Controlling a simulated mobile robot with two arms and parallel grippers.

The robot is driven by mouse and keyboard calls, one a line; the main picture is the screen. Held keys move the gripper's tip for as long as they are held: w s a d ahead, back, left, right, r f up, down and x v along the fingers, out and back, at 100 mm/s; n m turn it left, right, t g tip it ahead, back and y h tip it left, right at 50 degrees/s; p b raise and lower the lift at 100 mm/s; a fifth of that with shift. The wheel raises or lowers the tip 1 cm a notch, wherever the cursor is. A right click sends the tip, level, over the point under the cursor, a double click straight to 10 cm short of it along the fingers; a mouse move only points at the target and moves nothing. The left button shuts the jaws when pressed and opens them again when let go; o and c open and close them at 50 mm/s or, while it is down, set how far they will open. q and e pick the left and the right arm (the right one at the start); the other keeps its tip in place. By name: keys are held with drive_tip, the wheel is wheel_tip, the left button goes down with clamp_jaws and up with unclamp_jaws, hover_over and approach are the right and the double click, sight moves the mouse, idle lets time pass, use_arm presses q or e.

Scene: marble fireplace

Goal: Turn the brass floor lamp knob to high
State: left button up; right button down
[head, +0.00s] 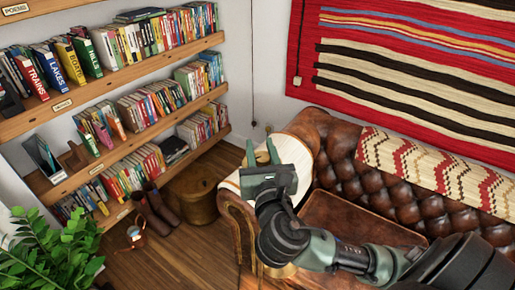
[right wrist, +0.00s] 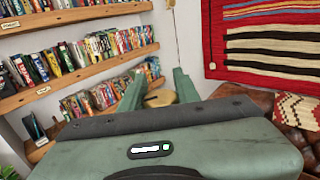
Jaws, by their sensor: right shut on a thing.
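My right gripper (head: 262,153) reaches over the near arm of the leather sofa, above a cream surface (head: 231,184) that looks like the lamp's shade. Its two green fingers are apart, with a brass-coloured piece (head: 263,158) between them, apparently the lamp knob. In the right wrist view, a rounded brass piece (right wrist: 158,98) shows between the fingers (right wrist: 157,92). The gripper is shut on it, but the contact is partly hidden by the gripper body. The lamp's pole and the knob's setting cannot be made out. My left gripper is not in view.
A tufted leather sofa (head: 345,170) with a patterned throw (head: 430,170) stands at the right under a striped red rug (head: 400,70). Bookshelves (head: 140,72) fill the left. A round brown pot (head: 192,194), boots (head: 160,210) and a plant (head: 50,250) stand below.

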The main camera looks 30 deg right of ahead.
drive_tip(key=m+g+h, duration=0.3)
drive_tip(key=h, duration=0.1)
drive_tip(key=d+m+g+h, duration=0.1)
drive_tip(key=m+g+h, duration=0.1)
drive_tip(key=shift+s+m+g+h, duration=0.3)
drive_tip(key=shift+s+h, duration=0.1)
drive_tip(key=shift+s+d+m+g+h, duration=0.1)
drive_tip(key=shift+s+m+g+h, duration=0.15)
drive_tip(key=shift+m+g+h, duration=0.7)
drive_tip(key=shift+s+d+m+g+h, duration=0.1)
drive_tip(key=shift+s+m+g+h, duration=0.15)
drive_tip(key=shift+m+g, duration=1.4)
drive_tip(key=shift+s+d+m+g+h, duration=0.1)
drive_tip(key=shift+s+m+g+h, duration=0.35)
drive_tip(key=shift+g, duration=1.55)
drive_tip(key=shift+w+m, duration=0.2)
drive_tip(key=shift+m, duration=0.05)
drive_tip(key=c, duration=1)
unclamp_jaws()
drive_tip(key=shift+c, duration=0.2)
drive_tip(key=shift+d, duration=0.15)
